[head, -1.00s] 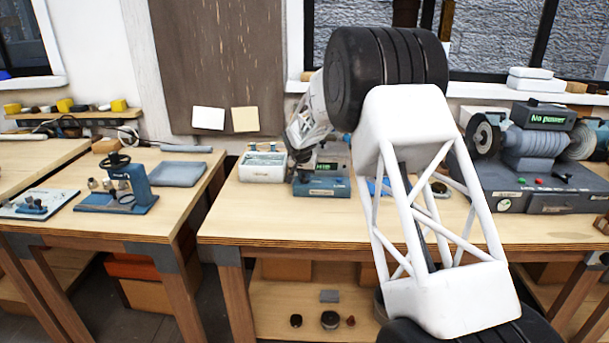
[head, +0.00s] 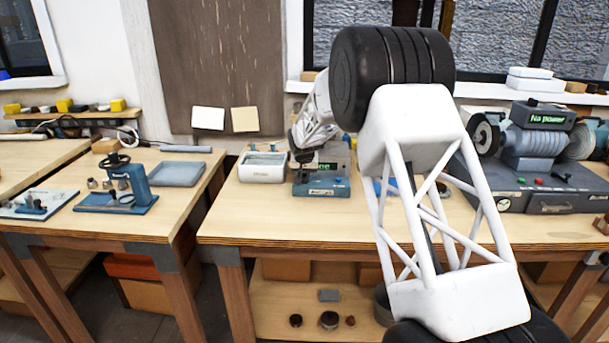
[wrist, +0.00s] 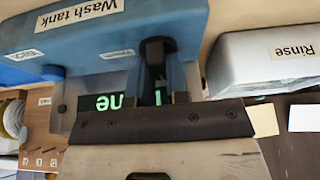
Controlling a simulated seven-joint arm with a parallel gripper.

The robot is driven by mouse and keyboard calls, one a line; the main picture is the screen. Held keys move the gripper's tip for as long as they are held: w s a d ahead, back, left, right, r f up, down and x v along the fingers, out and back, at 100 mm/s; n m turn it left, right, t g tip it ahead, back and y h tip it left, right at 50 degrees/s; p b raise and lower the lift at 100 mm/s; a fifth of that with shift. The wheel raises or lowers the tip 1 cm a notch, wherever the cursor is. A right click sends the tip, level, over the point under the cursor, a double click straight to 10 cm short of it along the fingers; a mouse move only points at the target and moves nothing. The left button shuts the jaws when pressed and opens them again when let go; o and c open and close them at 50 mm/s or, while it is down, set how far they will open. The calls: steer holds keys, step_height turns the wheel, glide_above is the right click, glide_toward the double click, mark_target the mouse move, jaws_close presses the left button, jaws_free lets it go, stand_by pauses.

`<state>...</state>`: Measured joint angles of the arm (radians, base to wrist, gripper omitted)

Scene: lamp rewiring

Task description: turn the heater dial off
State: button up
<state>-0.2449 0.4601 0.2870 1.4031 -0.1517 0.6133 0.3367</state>
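The blue wash tank (head: 322,189) stands at the back of the middle bench, with a green-lit display (head: 336,167) partly hidden by my gripper. My gripper (head: 303,157) is at the tank's front left in the head view. In the wrist view my gripper (wrist: 157,50) reaches over the display to the tank front. The heater dial cannot be made out clearly; the fingers cover that part.
The white rinse tank (head: 262,168) stands close to the left of the wash tank. A grinder unit (head: 530,165) reading "No power" is at the right. A blue press (head: 128,190) and a grey tray (head: 178,174) are on the left bench. The front of the middle bench is clear.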

steer(key=o, duration=0.5)
steer(key=shift+c, duration=0.2)
steer(key=v, duration=0.7)
steer(key=shift+s+r, duration=0.25)
steer(key=shift+r, duration=0.1)
steer(key=shift+d+r, duration=0.1)
